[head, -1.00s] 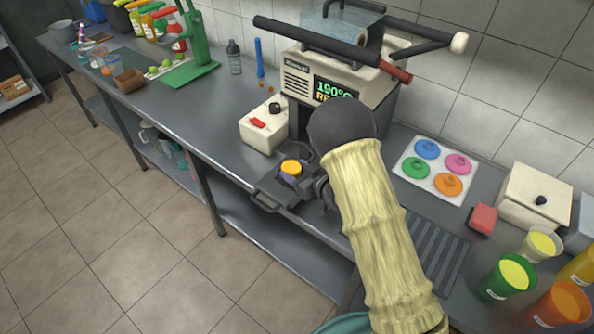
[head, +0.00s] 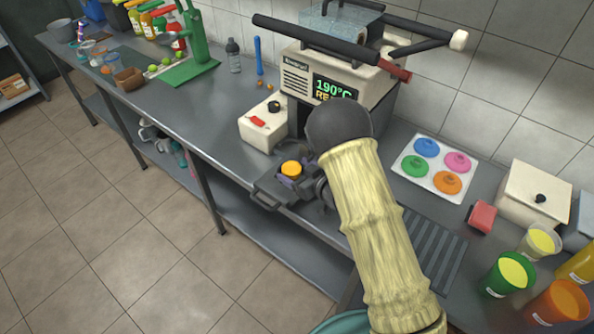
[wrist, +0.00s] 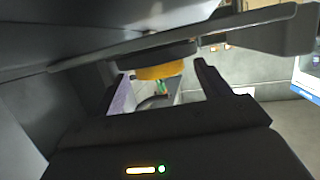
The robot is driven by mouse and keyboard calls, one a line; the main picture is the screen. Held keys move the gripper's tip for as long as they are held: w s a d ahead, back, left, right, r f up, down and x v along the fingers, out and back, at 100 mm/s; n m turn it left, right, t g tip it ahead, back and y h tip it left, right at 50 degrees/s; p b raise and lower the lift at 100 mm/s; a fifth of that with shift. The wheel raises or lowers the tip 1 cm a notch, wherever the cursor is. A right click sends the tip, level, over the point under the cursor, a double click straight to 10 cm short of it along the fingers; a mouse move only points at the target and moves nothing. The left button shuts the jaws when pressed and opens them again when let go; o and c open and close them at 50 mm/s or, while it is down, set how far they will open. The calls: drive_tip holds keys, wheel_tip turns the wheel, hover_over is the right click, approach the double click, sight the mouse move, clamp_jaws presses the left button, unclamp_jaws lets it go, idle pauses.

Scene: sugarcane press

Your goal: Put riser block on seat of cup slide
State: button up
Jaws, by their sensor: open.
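An orange round-topped piece, seemingly the riser block (head: 291,168), shows at the dark cup slide (head: 268,189) on the front of the press. In the wrist view the orange piece (wrist: 160,72) shows against a dark round part of the slide, between and beyond my fingers. My gripper (wrist: 163,88) is open, with a finger on either side. Whether the block sits fully on the seat is hidden. My arm covers part of the slide in the head view.
The press (head: 335,85), with its long black handle and lit display, stands right behind the slide. A white box with a red switch (head: 262,123) is close to its left. A tray of coloured lids (head: 437,166) and several filled cups are to the right.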

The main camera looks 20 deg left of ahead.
drive_tip(key=b+v, duration=0.2)
drive_tip(key=v, duration=1)
idle(0.4)
